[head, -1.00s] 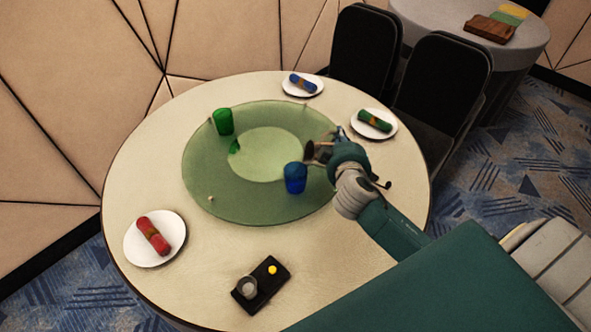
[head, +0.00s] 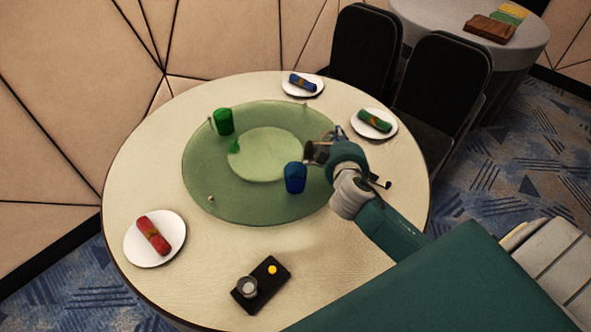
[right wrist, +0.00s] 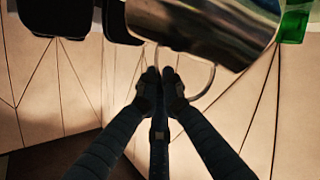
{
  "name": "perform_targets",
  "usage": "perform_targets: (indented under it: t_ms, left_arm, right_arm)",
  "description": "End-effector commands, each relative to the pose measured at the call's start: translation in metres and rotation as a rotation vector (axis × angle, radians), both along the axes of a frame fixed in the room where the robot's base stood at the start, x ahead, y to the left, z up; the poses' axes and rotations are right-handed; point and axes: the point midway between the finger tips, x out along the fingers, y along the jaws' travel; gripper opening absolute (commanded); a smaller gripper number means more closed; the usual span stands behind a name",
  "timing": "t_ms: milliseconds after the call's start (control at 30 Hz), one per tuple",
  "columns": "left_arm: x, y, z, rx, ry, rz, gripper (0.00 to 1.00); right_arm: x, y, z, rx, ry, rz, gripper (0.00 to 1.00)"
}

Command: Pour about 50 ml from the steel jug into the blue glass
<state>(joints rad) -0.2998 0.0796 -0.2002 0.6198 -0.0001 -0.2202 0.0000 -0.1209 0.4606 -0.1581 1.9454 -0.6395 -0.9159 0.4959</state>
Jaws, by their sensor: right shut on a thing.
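The steel jug (head: 317,152) is above the right part of the green glass turntable (head: 205,185), partly hidden by my right gripper (head: 335,150). In the right wrist view, the shiny jug (right wrist: 205,25) fills the top, and my right gripper (right wrist: 161,76) is shut on its thin handle. I cannot tell how far the jug is tilted or whether any liquid leaves it. The blue glass (head: 295,178) stands upright on the turntable, just left of and nearer than the jug. My left gripper is not in view.
A green glass (head: 224,121) stands at the turntable's far left. Plates with rolled napkins lie at the left (head: 134,255), back (head: 290,90) and right (head: 391,131) of the round table (head: 200,285). A black tray (head: 273,289) with a metal cup lies in front. Chairs (head: 440,85) stand behind.

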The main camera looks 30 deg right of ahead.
Motion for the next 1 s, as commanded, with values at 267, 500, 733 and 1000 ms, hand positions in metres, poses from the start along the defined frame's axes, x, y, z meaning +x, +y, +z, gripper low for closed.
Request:
perform_targets:
  t_ms: [267, 500, 733, 1000]
  left_arm:
    - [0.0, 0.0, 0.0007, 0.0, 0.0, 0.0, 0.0]
    - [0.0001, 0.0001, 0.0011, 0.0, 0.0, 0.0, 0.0]
    - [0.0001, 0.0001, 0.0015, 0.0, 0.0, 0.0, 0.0]
    - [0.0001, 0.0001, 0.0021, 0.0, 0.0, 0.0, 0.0]
  right_arm:
    - [0.0011, 0.0016, 0.0025, -0.01, -0.001, 0.0, 0.0]
    - [0.0016, 0.003, 0.0032, -0.017, 0.001, 0.0, 0.0]
    - [0.002, 0.0046, 0.0039, -0.025, 0.004, 0.0, 0.0]
    - [0.0028, 0.0068, 0.0049, -0.035, 0.007, 0.0, 0.0]
